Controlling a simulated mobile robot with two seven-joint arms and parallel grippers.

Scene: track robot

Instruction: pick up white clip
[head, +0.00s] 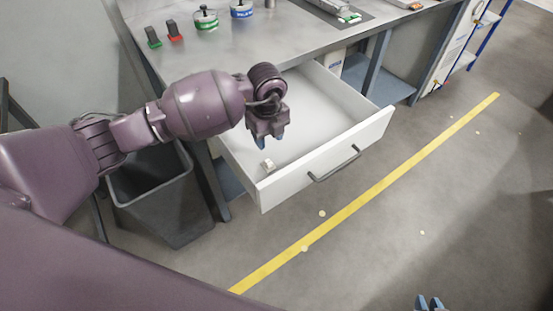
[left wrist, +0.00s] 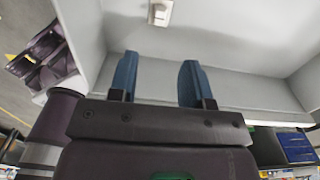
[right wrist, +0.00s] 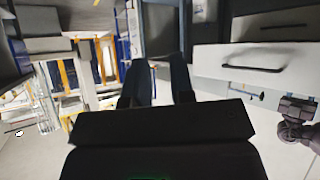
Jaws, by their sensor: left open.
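The small white clip (head: 268,166) lies in the open drawer (head: 242,160), near its front left corner. In the left wrist view the clip (left wrist: 160,12) shows at the top edge, on the grey drawer floor, ahead of the fingers. My left gripper (head: 270,142) is over the drawer, pointing down, open and empty, a little behind the clip and apart from it. In the left wrist view its blue fingers (left wrist: 158,82) stand apart. My right gripper (head: 428,303) shows only its tips at the bottom edge; its fingers (right wrist: 158,80) stand apart with nothing between them.
The drawer's white front (head: 325,160) and side walls surround the clip. The metal worktop (head: 270,40) above holds several small items. A dark bin (head: 160,195) stands left of the drawer. The floor to the right is mostly clear, with a yellow line (head: 370,190).

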